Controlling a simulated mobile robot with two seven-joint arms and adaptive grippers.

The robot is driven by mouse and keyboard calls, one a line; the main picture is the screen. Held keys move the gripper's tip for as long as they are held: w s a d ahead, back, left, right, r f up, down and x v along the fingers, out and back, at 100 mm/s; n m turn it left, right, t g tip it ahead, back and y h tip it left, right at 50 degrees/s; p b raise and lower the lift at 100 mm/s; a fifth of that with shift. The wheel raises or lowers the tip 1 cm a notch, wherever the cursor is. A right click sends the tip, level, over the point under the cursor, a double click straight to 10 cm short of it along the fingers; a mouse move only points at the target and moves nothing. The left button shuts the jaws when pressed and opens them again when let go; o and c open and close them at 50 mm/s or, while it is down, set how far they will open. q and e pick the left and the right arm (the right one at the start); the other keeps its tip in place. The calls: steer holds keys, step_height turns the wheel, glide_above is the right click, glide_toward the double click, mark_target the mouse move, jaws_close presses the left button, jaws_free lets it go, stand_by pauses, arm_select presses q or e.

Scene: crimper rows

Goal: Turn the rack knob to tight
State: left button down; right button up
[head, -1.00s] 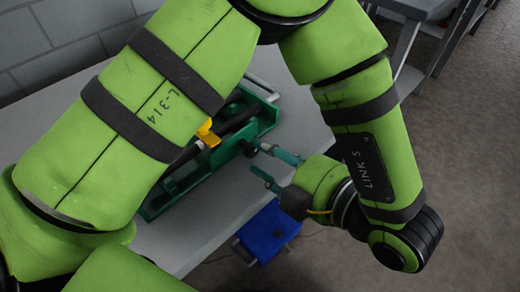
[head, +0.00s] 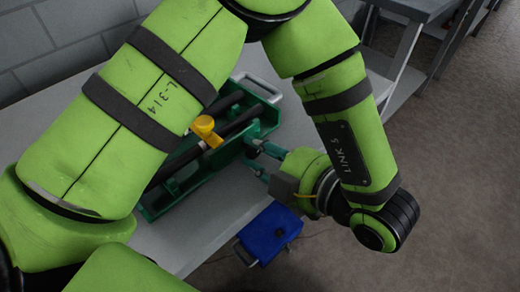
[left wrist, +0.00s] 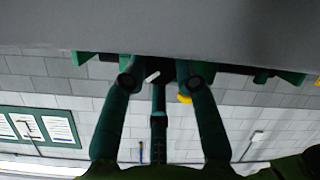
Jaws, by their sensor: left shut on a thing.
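The green rack (head: 268,124) lies on the grey table, partly hidden behind my left arm. My left gripper (head: 256,158) is at the rack's near right side, with its fingers shut on the rack knob. In the head view the fingers largely hide the knob. In the left wrist view the dark knob (left wrist: 153,76) shows between the two fingertips, with a pale mark on its face tilted off the vertical. I cannot read any tight or loose marking. My right gripper is not in view.
A yellow handle-like part (head: 205,127) stands up from the rack near my arm. Dark bars lie along the rack. A blue box (head: 268,234) is below the table's near edge. Another grey table (head: 408,12) stands at the back right, with open floor beside it.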

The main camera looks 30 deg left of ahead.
arm_select(q)
steer(key=shift+r+m+g+p, duration=0.1)
steer(key=shift+m+g+p, duration=0.3)
steer(key=shift+m, duration=0.4)
steer(key=shift+m+y, duration=0.3)
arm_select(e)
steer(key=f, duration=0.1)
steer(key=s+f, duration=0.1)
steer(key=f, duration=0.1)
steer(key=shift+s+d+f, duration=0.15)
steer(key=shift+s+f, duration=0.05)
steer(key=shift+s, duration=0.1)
arm_select(q)
steer(key=c, duration=1.2)
jaws_free()
steer(key=shift+d, duration=0.15)
steer(key=v, duration=0.7)
steer(key=shift+d, duration=0.1)
